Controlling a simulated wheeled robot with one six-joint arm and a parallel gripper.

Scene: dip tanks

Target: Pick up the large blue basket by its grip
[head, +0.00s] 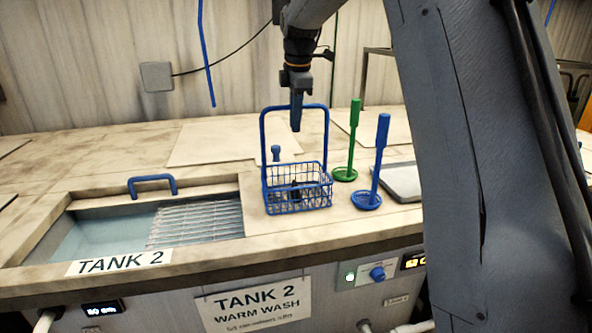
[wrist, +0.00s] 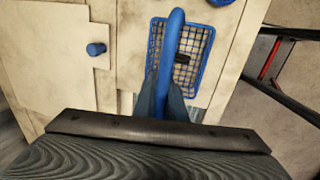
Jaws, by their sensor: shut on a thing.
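The large blue basket (head: 297,200) is a wire basket with a tall arched grip (head: 264,140), upright at the counter right of tank 2. A dark item shows inside its mesh. My gripper (head: 296,122) points down at the middle of the grip's top bar. In the wrist view the blue grip (wrist: 174,35) runs between my two fingers (wrist: 161,88), which are shut on it. The mesh basket (wrist: 203,60) shows beyond them. I see no clear gap under the basket in the head view.
Tank 2 (head: 100,235), with a blue-handled lid (head: 152,184), lies to the left. A green upright tool (head: 354,140) and a blue upright tool (head: 379,150) stand close to the right. A blue knob (head: 276,153) is just behind the grip. A grey tray (head: 400,182) lies farther right.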

